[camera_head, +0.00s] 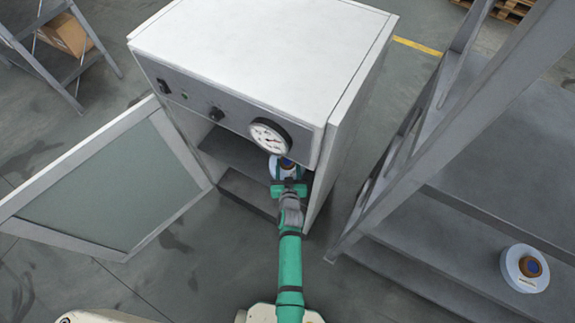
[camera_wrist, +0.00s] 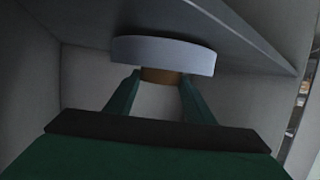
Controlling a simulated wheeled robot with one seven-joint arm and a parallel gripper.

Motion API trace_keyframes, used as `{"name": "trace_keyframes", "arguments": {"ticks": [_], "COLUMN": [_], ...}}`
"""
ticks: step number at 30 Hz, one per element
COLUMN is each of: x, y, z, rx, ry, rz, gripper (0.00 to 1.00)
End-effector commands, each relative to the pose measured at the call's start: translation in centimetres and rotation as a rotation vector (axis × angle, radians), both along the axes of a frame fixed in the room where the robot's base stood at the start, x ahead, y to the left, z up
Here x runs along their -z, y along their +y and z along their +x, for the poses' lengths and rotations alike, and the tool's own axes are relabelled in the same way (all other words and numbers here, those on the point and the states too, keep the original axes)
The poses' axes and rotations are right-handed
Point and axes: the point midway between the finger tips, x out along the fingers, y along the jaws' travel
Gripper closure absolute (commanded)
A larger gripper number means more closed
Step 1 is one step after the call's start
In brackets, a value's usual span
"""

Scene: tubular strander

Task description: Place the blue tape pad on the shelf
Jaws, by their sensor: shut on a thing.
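My gripper (camera_head: 288,184) reaches through the open front of a white cabinet (camera_head: 265,50), just under its round gauge. In the wrist view, the fingers close on the pad's brown core (camera_wrist: 160,76), and the pale disc (camera_wrist: 163,54) lies beyond the fingertips. The shelf (camera_head: 232,152) is a dark grey board inside the cabinet. The gauge and cabinet top hide part of the interior. I cannot tell whether the pad touches the shelf.
The glass cabinet door (camera_head: 120,185) stands open to the left. The gauge (camera_head: 270,136) sticks out above my gripper. Grey metal steps (camera_head: 450,225) stand at the right, bearing another pale round pad (camera_head: 525,268) with an orange-brown core. A cardboard box (camera_head: 65,33) is far left.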

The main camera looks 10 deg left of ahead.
Motion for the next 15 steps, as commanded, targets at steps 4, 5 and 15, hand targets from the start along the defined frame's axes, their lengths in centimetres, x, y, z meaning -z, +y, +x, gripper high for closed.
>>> {"name": "trace_keyframes", "arguments": {"ticks": [4,5,15], "x": [0.31,0.3,0.61], "y": [0.01,0.01,0.01], "z": [0.05,0.05,0.01], "rx": [0.001,0.001,0.0], "ry": [-0.003,-0.003,-0.001], "rz": [0.001,0.001,0.001], "gripper": [0.81,0.81,0.42]}}
